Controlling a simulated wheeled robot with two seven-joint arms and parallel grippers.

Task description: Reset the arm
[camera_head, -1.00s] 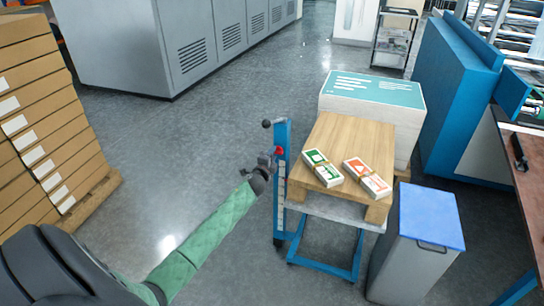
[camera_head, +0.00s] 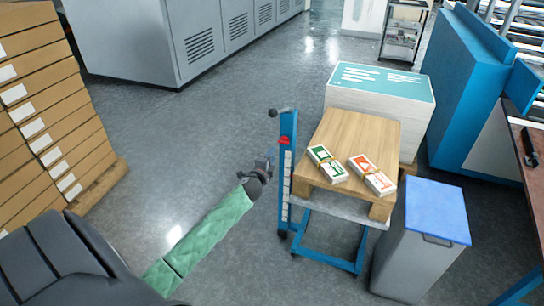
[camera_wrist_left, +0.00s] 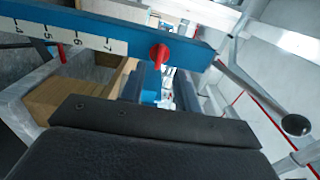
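My left arm, in a green sleeve, reaches up from the bottom of the head view. Its left gripper (camera_head: 265,164) is just left of the blue upright post (camera_head: 286,190) of a lift cart, with a narrow gap between them. In the left wrist view the two dark fingers (camera_wrist_left: 167,88) stand apart, and I see no object held between them. The post with its number scale (camera_wrist_left: 95,32) and red knob (camera_wrist_left: 159,54) crosses in front of the fingers. My right gripper is in neither view.
The cart carries a wooden board (camera_head: 355,135) with two banded card stacks, green (camera_head: 327,163) and orange (camera_head: 372,175). A grey bin with a blue lid (camera_head: 436,211) stands at right. Stacked cartons (camera_head: 45,120) stand at left. Floor between cartons and cart is clear.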

